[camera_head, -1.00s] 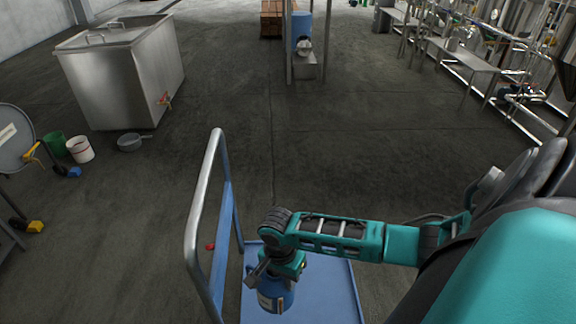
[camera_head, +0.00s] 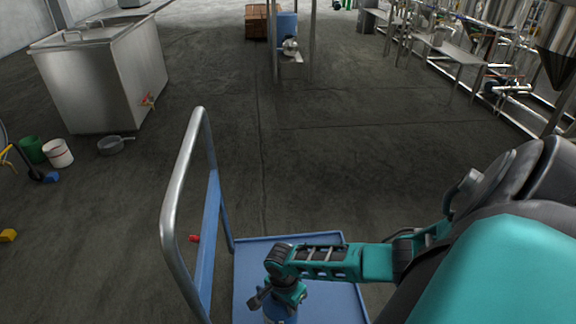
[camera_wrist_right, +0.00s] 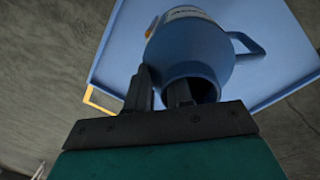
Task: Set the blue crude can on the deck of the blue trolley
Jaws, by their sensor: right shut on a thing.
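The blue crude can (camera_head: 282,318) is at the bottom of the head view, partly cut off by the frame edge and partly hidden by my gripper. The right wrist view shows its blue body (camera_wrist_right: 190,42), its side handle and a pale label. My right gripper (camera_head: 287,296) is shut on the can near its dark open mouth; its fingers show in the wrist view (camera_wrist_right: 163,95). The blue trolley's deck (camera_head: 252,262) lies beneath the can. I cannot tell whether the can touches the deck. My left gripper is not in view.
The trolley's tall metal push handle (camera_head: 180,190) with a blue panel rises left of my right gripper. A large steel tank (camera_head: 105,80), a white bucket (camera_head: 58,154) and a grey pan (camera_head: 111,146) stand at the left. The floor beyond the trolley is clear.

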